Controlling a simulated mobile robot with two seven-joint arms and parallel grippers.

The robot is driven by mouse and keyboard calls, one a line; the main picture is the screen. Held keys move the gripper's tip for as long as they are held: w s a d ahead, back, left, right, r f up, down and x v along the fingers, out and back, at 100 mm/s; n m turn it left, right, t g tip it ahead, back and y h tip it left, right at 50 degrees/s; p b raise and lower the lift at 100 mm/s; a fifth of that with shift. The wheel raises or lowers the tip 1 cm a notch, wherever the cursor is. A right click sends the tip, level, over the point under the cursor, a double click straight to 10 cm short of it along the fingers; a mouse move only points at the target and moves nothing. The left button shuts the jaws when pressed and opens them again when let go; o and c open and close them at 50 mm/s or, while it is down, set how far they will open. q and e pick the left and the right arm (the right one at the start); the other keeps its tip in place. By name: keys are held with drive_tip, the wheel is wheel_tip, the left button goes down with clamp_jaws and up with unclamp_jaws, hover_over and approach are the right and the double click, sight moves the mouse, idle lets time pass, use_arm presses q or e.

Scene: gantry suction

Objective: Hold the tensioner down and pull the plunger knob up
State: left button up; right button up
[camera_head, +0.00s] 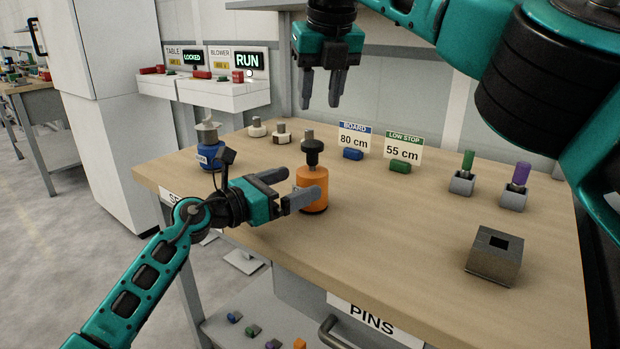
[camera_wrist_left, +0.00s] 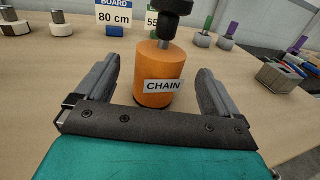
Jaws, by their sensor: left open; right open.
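The tensioner is an orange cylinder (camera_head: 312,188) standing upright on the wooden table; its label reads CHAIN in the left wrist view (camera_wrist_left: 160,70). A black plunger knob (camera_head: 312,147) sits on a stem above it and shows partly at the top of the left wrist view (camera_wrist_left: 172,6). My left gripper (camera_head: 298,189) is open, its fingers level with the orange body, one on either side of its near part. In the left wrist view the body stands between and just beyond the fingertips. My right gripper (camera_head: 321,88) is open and empty, pointing down above and slightly right of the knob, clear of it.
A blue labelled cylinder (camera_head: 209,155) stands left of my left gripper. Signs reading 80 cm (camera_head: 354,138) and 55 cm (camera_head: 403,147) stand behind. Green (camera_head: 467,161) and purple (camera_head: 521,175) pins and a grey square-holed block (camera_head: 494,256) are at right. The table's front middle is clear.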

sight(313, 177)
use_arm(q)
drive_tip(key=shift+x, duration=2.75)
drive_tip(key=shift+c, duration=1.2)
drive_tip(key=c, duration=1.5)
